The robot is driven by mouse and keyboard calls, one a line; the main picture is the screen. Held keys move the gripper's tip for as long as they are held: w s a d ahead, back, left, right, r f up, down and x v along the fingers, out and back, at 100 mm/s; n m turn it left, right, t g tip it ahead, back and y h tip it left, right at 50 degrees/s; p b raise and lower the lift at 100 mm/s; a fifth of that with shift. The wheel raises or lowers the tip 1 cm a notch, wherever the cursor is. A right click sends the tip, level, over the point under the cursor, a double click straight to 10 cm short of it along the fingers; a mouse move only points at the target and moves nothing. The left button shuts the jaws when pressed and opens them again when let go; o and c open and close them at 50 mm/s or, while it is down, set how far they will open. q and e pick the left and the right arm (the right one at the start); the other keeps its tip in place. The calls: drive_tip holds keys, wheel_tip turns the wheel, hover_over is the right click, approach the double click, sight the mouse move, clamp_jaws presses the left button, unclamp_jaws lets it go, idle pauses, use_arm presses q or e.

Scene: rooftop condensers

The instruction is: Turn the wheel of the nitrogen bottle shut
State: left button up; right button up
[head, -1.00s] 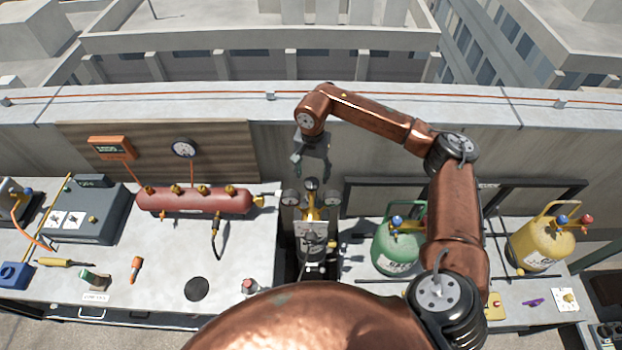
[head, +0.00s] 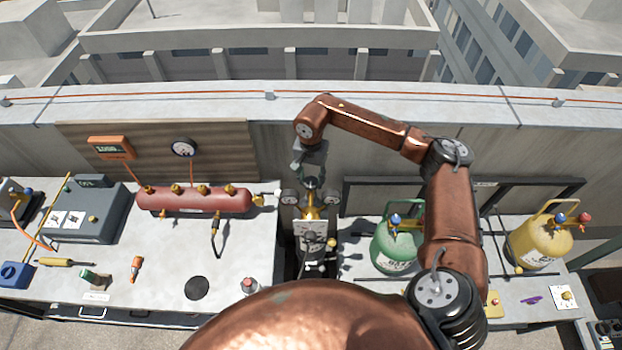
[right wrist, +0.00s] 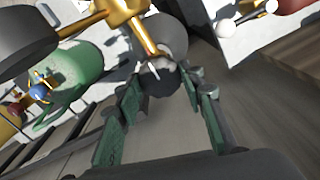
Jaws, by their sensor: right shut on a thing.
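The nitrogen bottle stands upright in the gap between the two benches, with a pale tag (head: 313,229) on its front. Its brass valve (head: 311,213) carries round gauges (head: 289,197), and a small dark wheel is on top, mostly hidden by my gripper in the head view. My right gripper (head: 311,176) comes down from above onto the wheel. In the right wrist view, the green-padded fingers (right wrist: 165,100) lie on both sides of the dark wheel (right wrist: 158,79), shut on it. How far the wheel is turned cannot be told. My left gripper is not in view.
On the left bench are a red manifold (head: 195,200) and a grey case (head: 88,214). A green cylinder (head: 392,250) stands close to the right of the bottle, a yellow one (head: 540,245) farther right. The concrete parapet (head: 200,105) runs behind.

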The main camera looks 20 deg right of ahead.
drive_tip(key=c, duration=0.4)
